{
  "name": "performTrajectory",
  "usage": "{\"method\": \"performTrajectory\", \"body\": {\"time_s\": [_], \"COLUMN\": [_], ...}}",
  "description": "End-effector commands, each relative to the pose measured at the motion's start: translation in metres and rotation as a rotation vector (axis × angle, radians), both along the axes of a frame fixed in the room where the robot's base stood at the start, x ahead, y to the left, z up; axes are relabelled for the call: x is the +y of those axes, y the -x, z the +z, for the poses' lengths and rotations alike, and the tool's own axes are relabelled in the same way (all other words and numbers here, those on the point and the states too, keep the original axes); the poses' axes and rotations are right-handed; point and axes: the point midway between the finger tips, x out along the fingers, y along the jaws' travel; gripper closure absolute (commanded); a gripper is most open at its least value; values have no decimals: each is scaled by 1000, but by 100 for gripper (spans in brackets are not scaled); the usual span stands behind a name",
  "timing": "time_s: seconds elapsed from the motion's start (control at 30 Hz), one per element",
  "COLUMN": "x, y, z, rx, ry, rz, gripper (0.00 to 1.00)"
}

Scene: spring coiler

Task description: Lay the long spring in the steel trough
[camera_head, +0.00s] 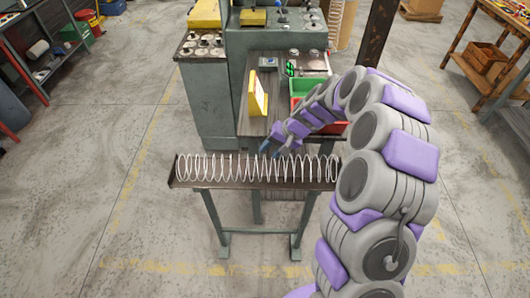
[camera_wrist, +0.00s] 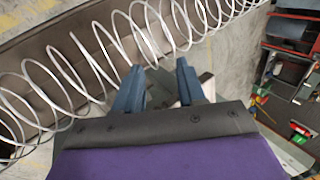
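The long spring (camera_head: 225,168) is a pale open wire coil. It lies lengthwise along the dark steel trough (camera_head: 174,181), with its coils standing above the trough's edge. The wrist view shows the spring (camera_wrist: 67,67) running diagonally past my fingertips, in front of the brown trough wall (camera_wrist: 60,32). My gripper (camera_head: 271,150) is near the middle of the trough, just behind the spring. In the wrist view my gripper's two blue fingers (camera_wrist: 158,80) are spread apart, with no coil clearly pinched between them. Whether a finger touches the wire, I cannot tell.
The trough sits on a grey-green stand (camera_head: 213,225). Behind it is a machine bench with a yellow sign (camera_head: 258,97) and green and red bins (camera_head: 302,88). Shelves (camera_head: 40,55) stand at the left, a wooden bench (camera_head: 478,75) at the right. The floor in front is clear.

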Motion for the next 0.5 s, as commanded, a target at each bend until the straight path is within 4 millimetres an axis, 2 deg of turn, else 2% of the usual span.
{"method": "performTrajectory", "body": {"time_s": [0.03,0.3,0.5], "x": [-6,-35,-52], "y": [0,4,8], "z": [14,66,95], "rx": [-4,-5,-2], "ry": [2,5,5], "rz": [-3,-4,-2], "gripper": [60,60,60]}}
